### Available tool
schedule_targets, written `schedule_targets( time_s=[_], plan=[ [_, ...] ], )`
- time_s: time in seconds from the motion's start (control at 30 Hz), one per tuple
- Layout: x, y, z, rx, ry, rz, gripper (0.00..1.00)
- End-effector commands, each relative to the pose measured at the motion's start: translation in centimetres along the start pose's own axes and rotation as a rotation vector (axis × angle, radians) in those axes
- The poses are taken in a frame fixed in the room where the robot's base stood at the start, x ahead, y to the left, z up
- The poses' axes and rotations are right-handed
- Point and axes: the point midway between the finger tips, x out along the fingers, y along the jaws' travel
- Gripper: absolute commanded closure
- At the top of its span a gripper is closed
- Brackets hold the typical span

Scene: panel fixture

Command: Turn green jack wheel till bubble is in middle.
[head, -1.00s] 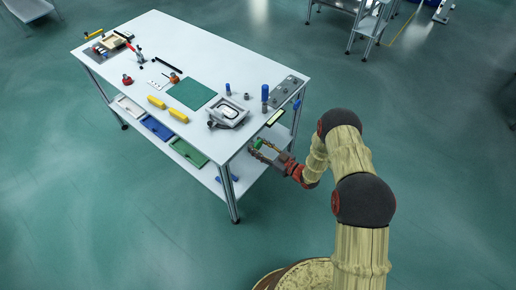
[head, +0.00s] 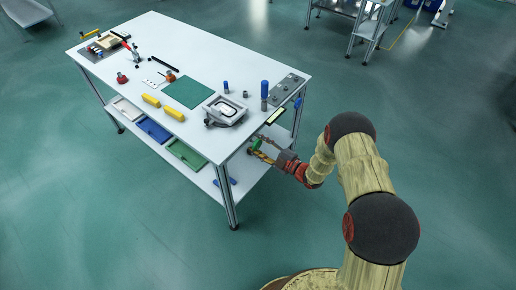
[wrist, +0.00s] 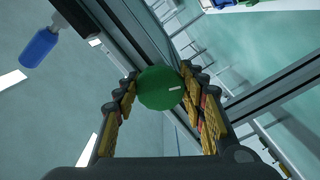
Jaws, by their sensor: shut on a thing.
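The green jack wheel (wrist: 160,88) shows in the wrist view as a round green disc with a short white mark to the right of its middle. It sits between the two padded fingers of my gripper (wrist: 160,82), which is shut on it. In the head view the wheel (head: 256,144) is a small green spot beneath the table's near right edge, with my gripper (head: 260,151) at it. A pale yellow-green strip in a dark frame (head: 276,117), perhaps the level, lies at the table edge above. Its bubble is too small to see.
The white table (head: 235,60) stands above the wheel, with its leg (head: 228,200) to the left and a lower shelf (head: 205,178) behind. A blue-handled part (wrist: 38,48) shows at upper left in the wrist view.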

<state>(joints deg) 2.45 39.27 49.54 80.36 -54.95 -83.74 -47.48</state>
Motion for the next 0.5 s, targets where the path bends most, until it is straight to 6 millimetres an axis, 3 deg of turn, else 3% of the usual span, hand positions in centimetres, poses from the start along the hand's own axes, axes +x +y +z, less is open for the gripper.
schedule_targets(
  time_s=[0.5],
  plan=[
    [0.02,-0.02,0.04,-0.410,0.002,0.000,0.84]
  ],
)
